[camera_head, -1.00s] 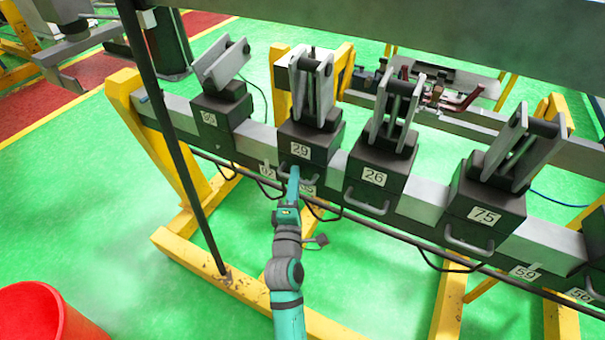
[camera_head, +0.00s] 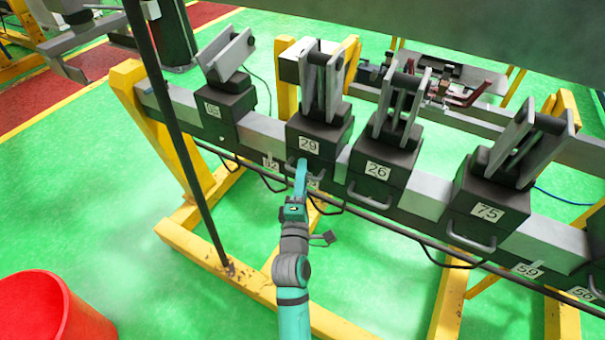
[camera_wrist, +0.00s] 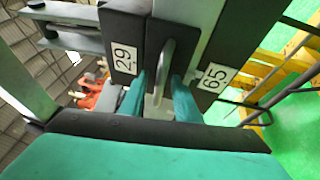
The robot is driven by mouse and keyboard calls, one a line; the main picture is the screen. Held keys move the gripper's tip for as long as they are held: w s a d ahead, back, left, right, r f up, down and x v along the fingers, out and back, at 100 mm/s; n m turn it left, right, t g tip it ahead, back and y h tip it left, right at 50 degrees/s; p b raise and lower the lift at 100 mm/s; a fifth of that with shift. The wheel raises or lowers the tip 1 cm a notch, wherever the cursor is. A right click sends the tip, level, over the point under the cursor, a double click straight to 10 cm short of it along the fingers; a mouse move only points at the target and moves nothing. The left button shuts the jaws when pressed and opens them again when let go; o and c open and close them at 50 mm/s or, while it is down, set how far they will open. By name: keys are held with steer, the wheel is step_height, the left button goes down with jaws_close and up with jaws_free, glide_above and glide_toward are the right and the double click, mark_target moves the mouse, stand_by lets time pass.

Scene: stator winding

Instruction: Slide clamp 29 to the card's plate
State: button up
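Clamp 29 (camera_head: 322,132) is a dark block with upright grey jaws on the light rail, between a left clamp and clamp 26. Its numbered face also shows in the wrist view (camera_wrist: 124,58). My gripper (camera_head: 302,166) is at its front handle. In the wrist view the teal fingers (camera_wrist: 160,85) lie on both sides of the grey handle (camera_wrist: 167,62); the contact itself is hard to see. A plate reading 65 (camera_wrist: 216,77) is just beside the clamp there. Other plates are a small, hard-to-read one (camera_head: 270,163), 59 (camera_head: 527,271) and 56 (camera_head: 582,293). I see no card.
Clamp 26 (camera_head: 382,170) stands close on the right, with a short bare stretch of rail between. Clamp 75 (camera_head: 487,208) is farther right. The left clamp (camera_head: 228,100) has tilted jaws. A dark post (camera_head: 175,130) crosses in front of the rail. A red bin (camera_head: 50,310) stands at lower left.

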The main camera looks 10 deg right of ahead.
steer(key=v, duration=1)
steer(key=shift+s+a, duration=0.15)
steer(key=shift+s, duration=0.1)
steer(key=shift+f, duration=0.15)
steer(key=s+a+f+m+g+y, duration=0.1)
steer(key=s+a+f+m+y, duration=0.15)
steer(key=s+a+f, duration=0.35)
steer(key=s+a+f+m+y, duration=0.2)
steer(key=s+f+m, duration=0.1)
steer(key=s, duration=0.5)
steer(key=s+a+f+m+g+y, duration=0.1)
steer(key=s+m, duration=0.8)
steer(key=s, duration=0.9)
steer(key=shift+s+a+f+g+y, duration=0.25)
steer(key=shift+a+g+y, duration=0.35)
steer(key=shift+g+y, duration=0.1)
